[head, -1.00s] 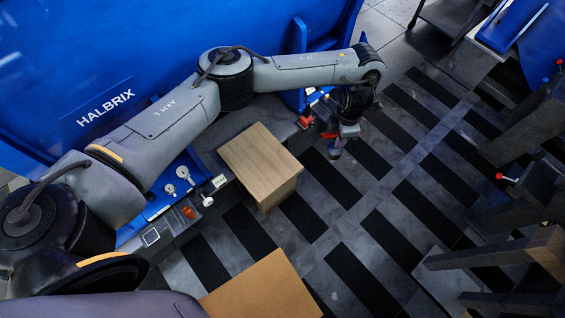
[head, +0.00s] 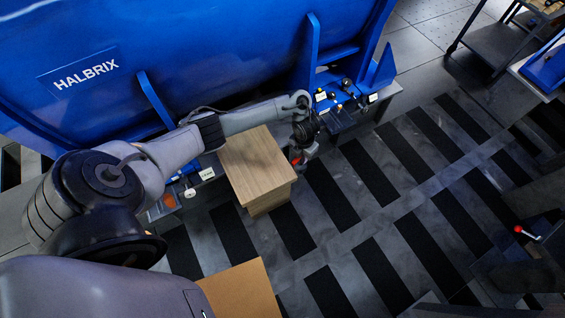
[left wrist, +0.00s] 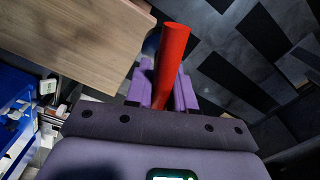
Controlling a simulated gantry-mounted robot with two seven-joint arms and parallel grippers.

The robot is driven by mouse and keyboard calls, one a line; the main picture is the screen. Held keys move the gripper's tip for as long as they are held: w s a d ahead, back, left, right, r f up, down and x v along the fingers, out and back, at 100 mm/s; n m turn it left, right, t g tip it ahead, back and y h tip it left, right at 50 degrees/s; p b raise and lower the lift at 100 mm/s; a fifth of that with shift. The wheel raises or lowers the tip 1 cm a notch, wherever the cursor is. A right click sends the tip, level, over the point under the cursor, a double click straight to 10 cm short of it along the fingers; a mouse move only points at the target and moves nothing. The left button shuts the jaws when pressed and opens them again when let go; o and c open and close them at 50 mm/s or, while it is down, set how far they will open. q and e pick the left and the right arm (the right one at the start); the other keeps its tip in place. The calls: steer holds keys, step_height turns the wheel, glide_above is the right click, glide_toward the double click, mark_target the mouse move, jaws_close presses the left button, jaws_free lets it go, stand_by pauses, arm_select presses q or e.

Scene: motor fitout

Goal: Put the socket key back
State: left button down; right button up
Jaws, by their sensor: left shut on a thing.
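My left gripper (head: 297,163) is just right of the wooden block, over the striped floor. In the left wrist view its purple fingers (left wrist: 163,90) are shut on a red cylindrical handle (left wrist: 172,50), which I take to be the socket key; it points up and away between them. Only a small bit of red shows in the head view, so the key's far end is hidden. A blue rack (head: 345,92) with small tools and white labels lies along the bench beyond the gripper. My right gripper is not in view.
The wooden block (head: 252,160) stands close beside my left gripper. A big blue HALBRIX housing (head: 200,55) walls off the back. A brown board (head: 240,290) is at the front. A red-knobbed lever (head: 525,233) is at lower right. The striped floor (head: 385,200) is open.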

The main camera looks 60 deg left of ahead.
arm_select(q)
steer(key=s+a+f+b, duration=0.5)
steer(key=a+f, duration=0.4)
steer(key=f, duration=0.2)
steer(key=shift+s+a, duration=0.3)
steer(key=shift+s, duration=0.5)
steer(key=shift+b, duration=0.35)
steer(key=shift+f, duration=0.15)
steer(key=c, duration=1)
jaws_free()
steer(key=shift+o, duration=0.2)
